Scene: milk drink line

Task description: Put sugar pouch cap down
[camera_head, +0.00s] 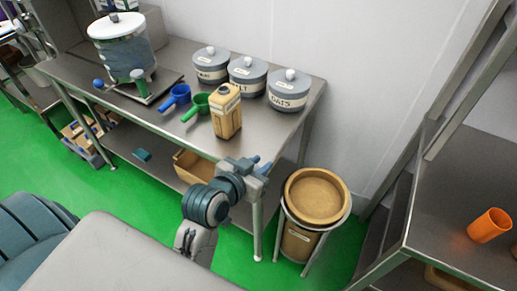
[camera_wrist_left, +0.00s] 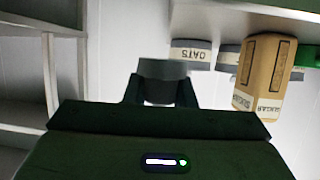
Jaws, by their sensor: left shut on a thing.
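The sugar pouch (camera_head: 226,112), a tan box-shaped pack, stands upright at the front edge of the steel table. It shows upside down at the right of the left wrist view (camera_wrist_left: 265,75). My left gripper (camera_head: 259,164) is just off the table's front edge, to the right of and lower than the pouch in the head view. In the left wrist view its fingers (camera_wrist_left: 160,92) are shut on a dark grey round piece, the cap (camera_wrist_left: 163,70). The cap cannot be made out clearly in the head view. My right gripper is in neither view.
On the steel table (camera_head: 275,128) stand a green scoop (camera_head: 196,107), a blue scoop (camera_head: 176,97) and lidded jars, including the oats jar (camera_head: 288,92). A round brown bin (camera_head: 317,197) stands right of the table. Bare tabletop lies right of the pouch.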

